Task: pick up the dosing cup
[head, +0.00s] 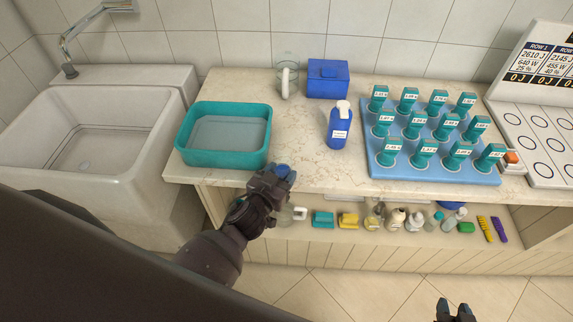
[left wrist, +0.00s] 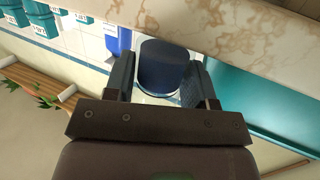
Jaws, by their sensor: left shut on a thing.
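The dosing cup appears to be the small dark blue cup (left wrist: 163,68) between my left fingers in the left wrist view. My left gripper (left wrist: 162,85) is shut on it, one finger on each side. In the head view my left gripper (head: 283,171) is at the counter's front edge, just right of the teal basin. Only a little blue of the cup shows there, mostly hidden by the fingers. My right gripper (head: 455,309) is at the bottom edge of the head view, its fingertips apart with nothing seen between them, away from the counter.
A teal basin (head: 182,148) stands left of my left gripper. A blue tray (head: 439,172) holds several teal-topped containers. Several small items fill the shelf below.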

